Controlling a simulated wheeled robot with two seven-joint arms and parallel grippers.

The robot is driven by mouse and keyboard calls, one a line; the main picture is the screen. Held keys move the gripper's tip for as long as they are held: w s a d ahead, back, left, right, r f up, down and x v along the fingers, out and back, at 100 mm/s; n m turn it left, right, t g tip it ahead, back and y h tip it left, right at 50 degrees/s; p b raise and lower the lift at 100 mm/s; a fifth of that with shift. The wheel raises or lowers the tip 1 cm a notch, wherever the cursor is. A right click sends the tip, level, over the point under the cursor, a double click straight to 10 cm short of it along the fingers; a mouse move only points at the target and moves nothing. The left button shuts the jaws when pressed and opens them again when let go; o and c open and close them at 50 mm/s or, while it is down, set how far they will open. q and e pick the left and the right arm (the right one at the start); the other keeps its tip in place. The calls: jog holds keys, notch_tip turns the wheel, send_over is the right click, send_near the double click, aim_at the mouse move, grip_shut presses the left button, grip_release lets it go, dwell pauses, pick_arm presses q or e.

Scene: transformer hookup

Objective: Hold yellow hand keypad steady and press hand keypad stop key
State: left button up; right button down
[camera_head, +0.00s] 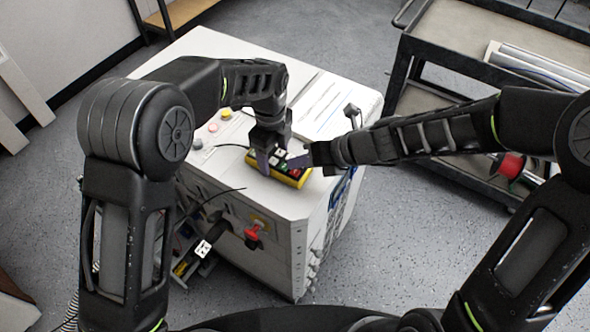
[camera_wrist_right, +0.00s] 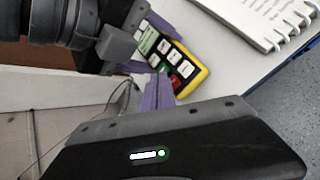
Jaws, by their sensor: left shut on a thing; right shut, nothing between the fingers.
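The yellow hand keypad (camera_head: 291,178) lies on top of the white cabinet, with dark, white, green and red keys on its face. It also shows in the right wrist view (camera_wrist_right: 198,80). My left gripper (camera_head: 270,165) points down and is shut on the keypad's body. My right gripper (camera_head: 298,161) comes in from the right, shut and empty, its fingertips close over the keys. In the right wrist view its purple fingers (camera_wrist_right: 158,90) overlap the keypad near the red key; I cannot tell whether they touch it. Part of the keypad is hidden by both grippers.
The white cabinet (camera_head: 240,195) has colored buttons on top and a red rotary handle (camera_head: 252,233) on its front. An open spiral notebook (camera_wrist_right: 270,18) lies beside the keypad. A dark cart (camera_head: 460,45) stands at the right. A thin black cable runs over the cabinet top.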

dwell(0.7)
jog(key=shift+f, duration=0.4)
jog(key=shift+f, duration=0.4)
dwell(0.7)
jog(key=shift+r, duration=0.85)
notch_tip(320, 180, up, 5)
dwell(0.5)
dwell(0.6)
